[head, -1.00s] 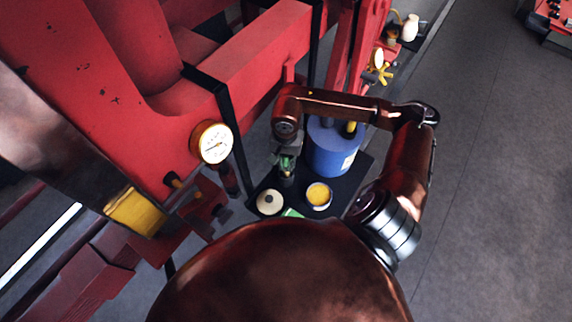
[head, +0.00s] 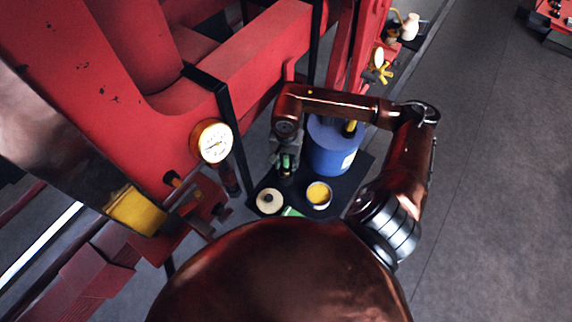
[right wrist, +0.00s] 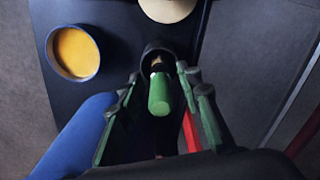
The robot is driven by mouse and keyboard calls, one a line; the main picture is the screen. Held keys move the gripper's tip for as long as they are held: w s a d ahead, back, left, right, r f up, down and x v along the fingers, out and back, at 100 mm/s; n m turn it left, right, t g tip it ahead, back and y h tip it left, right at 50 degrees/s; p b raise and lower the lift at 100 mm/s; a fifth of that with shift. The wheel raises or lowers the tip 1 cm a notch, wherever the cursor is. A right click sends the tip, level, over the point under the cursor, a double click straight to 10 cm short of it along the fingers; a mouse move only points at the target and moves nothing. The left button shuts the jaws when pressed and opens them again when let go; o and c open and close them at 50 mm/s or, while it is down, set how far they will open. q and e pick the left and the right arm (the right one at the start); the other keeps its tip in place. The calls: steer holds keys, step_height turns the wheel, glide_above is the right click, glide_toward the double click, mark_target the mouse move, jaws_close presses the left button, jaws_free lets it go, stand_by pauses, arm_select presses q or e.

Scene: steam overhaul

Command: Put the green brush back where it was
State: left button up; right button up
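The green brush (right wrist: 159,96) stands in a dark round cup (right wrist: 157,50) in the right wrist view, its green handle toward the camera. My right gripper (right wrist: 162,88) is open, with one finger on each side of the handle and a visible gap to each. In the head view the right gripper (head: 285,163) hangs over the black tray (head: 335,209), beside the blue drum. The brush shows there only as a small green patch between the fingers. The cup's lower part is hidden. My left gripper is not in view.
The blue drum (head: 330,150) stands close beside the gripper. A tin of yellow stuff (head: 318,195) and a cream round lid (head: 269,201) sit on the tray's near side, with a green item (head: 292,212) at its edge. The red machine with a gauge (head: 212,141) is left.

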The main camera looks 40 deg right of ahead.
step_height(320, 180, up, 11)
steer(key=shift+f+b, duration=0.1)
steer(key=shift+b, duration=0.8)
steer(key=shift+f, duration=0.1)
